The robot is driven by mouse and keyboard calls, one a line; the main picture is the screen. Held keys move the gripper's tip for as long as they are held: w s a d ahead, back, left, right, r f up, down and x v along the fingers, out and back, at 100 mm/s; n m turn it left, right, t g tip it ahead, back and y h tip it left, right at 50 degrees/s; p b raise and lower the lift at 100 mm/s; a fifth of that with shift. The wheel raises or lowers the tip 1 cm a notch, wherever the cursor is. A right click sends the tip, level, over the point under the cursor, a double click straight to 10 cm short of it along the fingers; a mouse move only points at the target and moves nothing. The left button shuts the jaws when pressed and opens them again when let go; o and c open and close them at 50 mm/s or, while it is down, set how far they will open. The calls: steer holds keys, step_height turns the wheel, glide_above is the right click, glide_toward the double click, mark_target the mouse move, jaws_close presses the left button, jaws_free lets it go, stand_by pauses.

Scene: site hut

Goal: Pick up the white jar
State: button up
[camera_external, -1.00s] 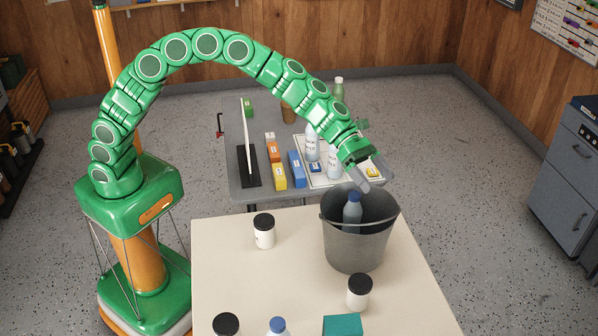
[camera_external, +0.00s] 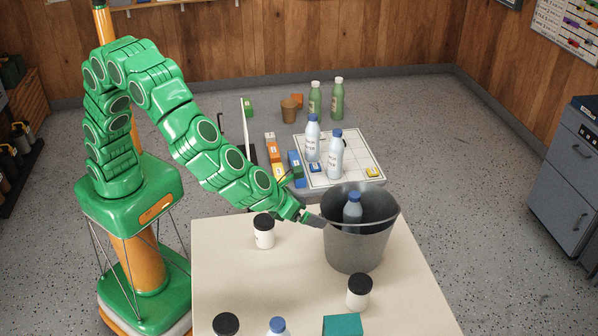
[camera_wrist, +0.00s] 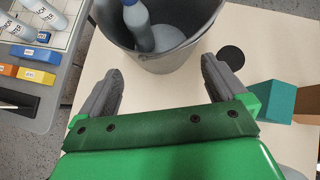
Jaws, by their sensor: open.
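Several white jars with black lids stand upright on the cream table in the external view. One jar (camera_external: 264,232) is left of the bucket, one (camera_external: 359,293) is in front of it, and one (camera_external: 226,326) is at the bottom edge, partly cut off. My gripper (camera_external: 314,219) is beside the bucket's left wall, right of the first jar and apart from it. In the wrist view my gripper (camera_wrist: 162,66) has its fingers spread, with nothing held. A black lid (camera_wrist: 232,58) shows there just right of the right finger; its jar body is hidden.
A grey bucket (camera_external: 352,250) holding a blue-capped bottle (camera_external: 352,208) stands by my gripper. A teal box (camera_external: 342,326) and another blue-capped bottle (camera_external: 278,327) are at the front edge. The grey table behind holds bottles, boxes and a white board. The cream table's middle is clear.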

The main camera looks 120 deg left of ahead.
steer(key=s+d+r+n+g+y, duration=0.1)
steer(key=s+r+n+g+y, duration=0.15)
steer(key=s, duration=0.65)
steer(key=s+d+r+n+g+y, duration=0.2)
steer(key=s+n+g+y, duration=0.1)
steer(key=s, duration=0.5)
glide_toward(263, 221)
steer(key=x, duration=0.4)
steer(key=shift+s+a+f, duration=0.1)
steer(key=shift+s+f, duration=0.2)
steer(key=shift+s, duration=0.1)
steer(key=shift+a+f, duration=0.1)
steer(key=shift+f, duration=0.05)
steer(key=shift+x, duration=1.2)
steer(key=shift+w+r+x, duration=0.1)
steer(key=shift+w+x, duration=0.05)
steer(key=shift+x, duration=0.75)
steer(key=shift+w+r+x, duration=0.1)
steer(key=shift+x, duration=0.75)
steer(key=shift+w+r+x, duration=0.1)
steer(key=shift+w+x, duration=0.05)
steer(key=shift+x, duration=0.75)
steer(key=shift+a, duration=0.1)
steer(key=shift+h, duration=0.25)
steer(key=c, duration=1.3)
